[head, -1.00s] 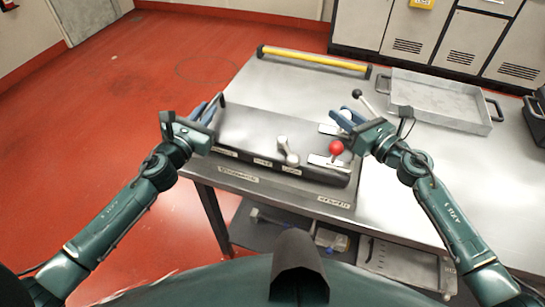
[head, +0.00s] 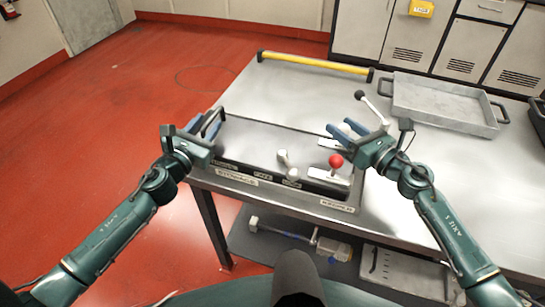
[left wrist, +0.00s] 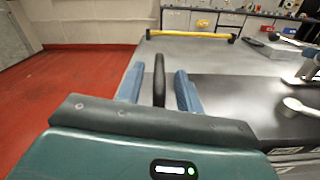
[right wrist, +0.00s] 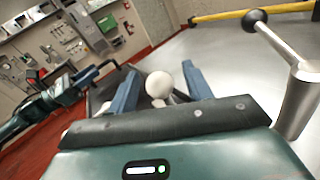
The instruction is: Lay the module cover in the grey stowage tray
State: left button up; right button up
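The dark, flat-topped panel that looks like the module cover (head: 255,135) lies on the bench, with a black loop handle (left wrist: 158,80) at its left end. In the left wrist view my left gripper (head: 205,122) has its blue fingers either side of this handle, with gaps showing. My right gripper (head: 340,133) is at the panel's right end. In the right wrist view a white ball knob (right wrist: 159,85) stands between its fingers, apart from both. The grey stowage tray (head: 440,117) stands empty at the back right of the bench.
A red ball knob (head: 336,161) and a pale T-shaped handle (head: 286,160) stand up from the panel. A black-tipped lever (head: 372,106) rises beside my right gripper. A yellow bar (head: 315,62) runs along the far edge.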

pick_arm(q)
jog(key=v, duration=1.2)
pick_arm(e)
jog(key=v, duration=1.2)
